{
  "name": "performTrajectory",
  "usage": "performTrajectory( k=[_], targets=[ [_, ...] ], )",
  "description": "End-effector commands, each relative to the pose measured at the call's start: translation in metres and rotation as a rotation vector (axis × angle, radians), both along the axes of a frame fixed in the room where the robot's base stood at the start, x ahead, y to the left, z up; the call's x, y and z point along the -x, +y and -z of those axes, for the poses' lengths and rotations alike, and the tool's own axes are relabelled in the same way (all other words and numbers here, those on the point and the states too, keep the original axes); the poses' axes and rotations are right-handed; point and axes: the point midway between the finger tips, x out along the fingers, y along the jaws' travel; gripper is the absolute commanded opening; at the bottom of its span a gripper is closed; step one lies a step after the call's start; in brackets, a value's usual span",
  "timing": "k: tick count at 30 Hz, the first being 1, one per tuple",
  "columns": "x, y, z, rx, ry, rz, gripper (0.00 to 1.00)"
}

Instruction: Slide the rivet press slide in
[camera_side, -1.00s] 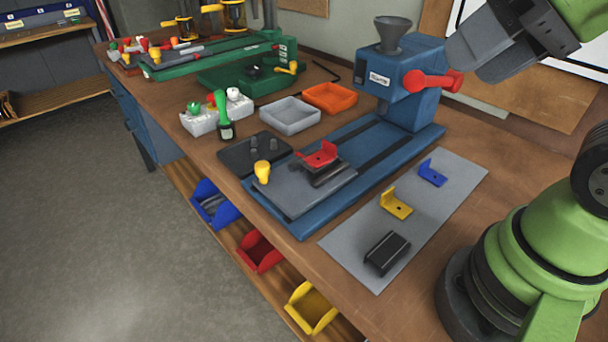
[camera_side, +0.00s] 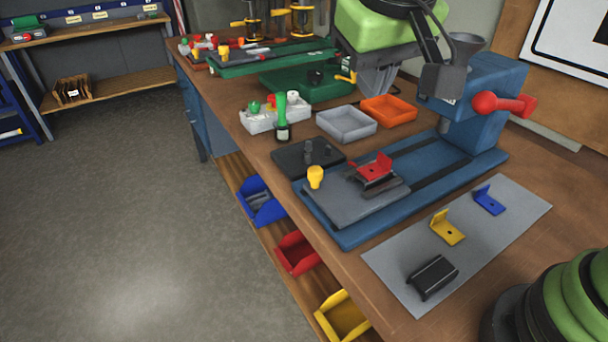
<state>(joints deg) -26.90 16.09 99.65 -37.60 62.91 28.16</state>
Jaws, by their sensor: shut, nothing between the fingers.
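The rivet press (camera_side: 478,115) is blue, with a grey funnel on top and a red handle at its right. Its long blue base (camera_side: 425,165) runs toward the front left. The grey slide plate (camera_side: 348,205) sits at the front end of that base, out from under the press head. A yellow knob (camera_side: 315,177) stands at the plate's left end. A red bracket (camera_side: 376,166) rests on a dark fixture on the plate. My gripper (camera_side: 374,92) is shut and empty, pointing down above the trays, behind the slide and apart from it. My arm partly hides the press head.
A grey tray (camera_side: 346,123) and an orange tray (camera_side: 389,109) stand behind the base. A dark plate with pegs (camera_side: 302,160) lies left of the slide. A grey mat (camera_side: 500,230) at right holds yellow, blue and black parts. A green-handled tool (camera_side: 282,118) stands at left.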

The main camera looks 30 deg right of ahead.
Motion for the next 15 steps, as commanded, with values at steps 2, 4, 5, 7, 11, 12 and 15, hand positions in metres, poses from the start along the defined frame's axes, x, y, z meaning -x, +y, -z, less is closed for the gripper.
performTrajectory(
  k=[2,4,5,7,11,12,15],
  targets=[
    [-0.019,0.026,0.025,0.078,0.009,-0.033,0.0],
    [-0.031,0.046,0.047,0.139,-0.002,-0.053,0.0],
    [-0.035,0.055,0.056,0.165,-0.008,-0.063,0.0],
    [-0.043,0.073,0.076,0.218,-0.028,-0.084,0.0],
    [-0.049,0.099,0.107,0.287,-0.068,-0.113,0.0],
    [-0.051,0.104,0.114,0.301,-0.079,-0.12,0.0],
    [-0.051,0.112,0.125,0.322,-0.096,-0.13,0.0]
  ],
)
